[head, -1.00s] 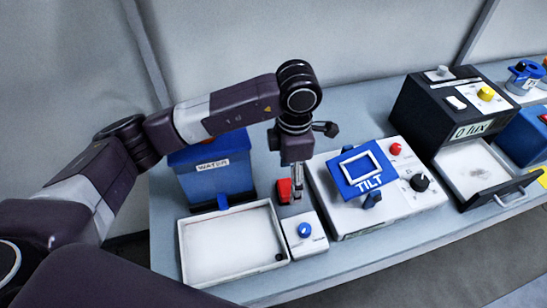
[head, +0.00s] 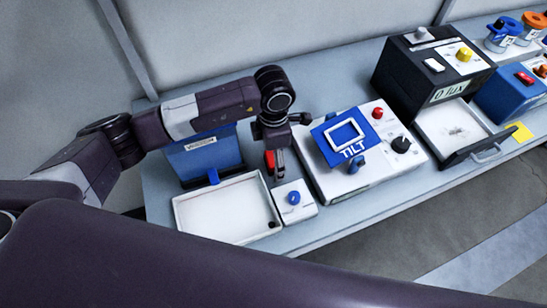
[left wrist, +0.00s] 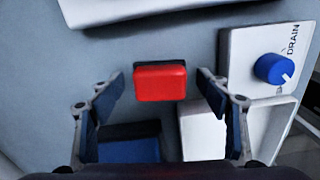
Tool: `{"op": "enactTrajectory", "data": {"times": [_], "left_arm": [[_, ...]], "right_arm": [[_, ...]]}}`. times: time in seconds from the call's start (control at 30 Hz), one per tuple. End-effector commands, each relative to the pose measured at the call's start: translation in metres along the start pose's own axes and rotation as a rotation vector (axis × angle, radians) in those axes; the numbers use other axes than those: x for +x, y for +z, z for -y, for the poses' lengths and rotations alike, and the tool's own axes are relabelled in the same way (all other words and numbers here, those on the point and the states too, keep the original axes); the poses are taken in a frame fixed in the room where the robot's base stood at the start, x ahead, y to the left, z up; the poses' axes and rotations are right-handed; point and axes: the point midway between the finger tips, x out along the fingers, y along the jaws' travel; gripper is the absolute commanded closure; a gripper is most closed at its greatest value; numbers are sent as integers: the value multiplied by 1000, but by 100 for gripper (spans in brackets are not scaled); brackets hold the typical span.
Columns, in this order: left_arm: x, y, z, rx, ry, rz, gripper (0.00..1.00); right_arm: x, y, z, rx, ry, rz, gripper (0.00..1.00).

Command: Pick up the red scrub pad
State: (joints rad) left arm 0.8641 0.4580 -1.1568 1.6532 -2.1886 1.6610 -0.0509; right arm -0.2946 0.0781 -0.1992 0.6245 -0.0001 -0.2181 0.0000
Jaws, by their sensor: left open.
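The red scrub pad (head: 269,163) stands on the bench between the blue water tank and the white tilt unit. In the left wrist view the pad (left wrist: 160,82) is a small red block with a dark edge along its top. My left gripper (head: 277,163) points down over it in the head view, partly covering it. In the left wrist view the open fingers (left wrist: 161,84) stand on either side of the pad, with a gap at each side. I cannot tell exactly how far the fingertips are above the bench. My right gripper is not in view.
The blue water tank (head: 203,156) and a shallow white tray (head: 226,207) lie to the left. A white drain box with a blue knob (head: 294,198) sits in front, also in the left wrist view (left wrist: 273,69). The tilt unit (head: 377,177) stands close on the right.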

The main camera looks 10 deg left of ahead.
Motion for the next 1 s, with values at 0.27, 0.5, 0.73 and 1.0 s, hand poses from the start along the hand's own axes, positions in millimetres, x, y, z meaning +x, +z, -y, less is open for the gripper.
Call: {"op": "enactTrajectory", "data": {"times": [0.27, 0.5, 0.73, 1.0], "left_arm": [[0, 0, 0, 0, 0, 0, 48], [0, 0, 0, 0, 0, 0, 74], [-1, 0, 0, 0, 0, 0, 75], [-17, 1, -2, 0, 3, 2, 75]], "right_arm": [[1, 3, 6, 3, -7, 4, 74], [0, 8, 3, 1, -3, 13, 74], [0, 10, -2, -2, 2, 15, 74], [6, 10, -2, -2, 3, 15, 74]]}}
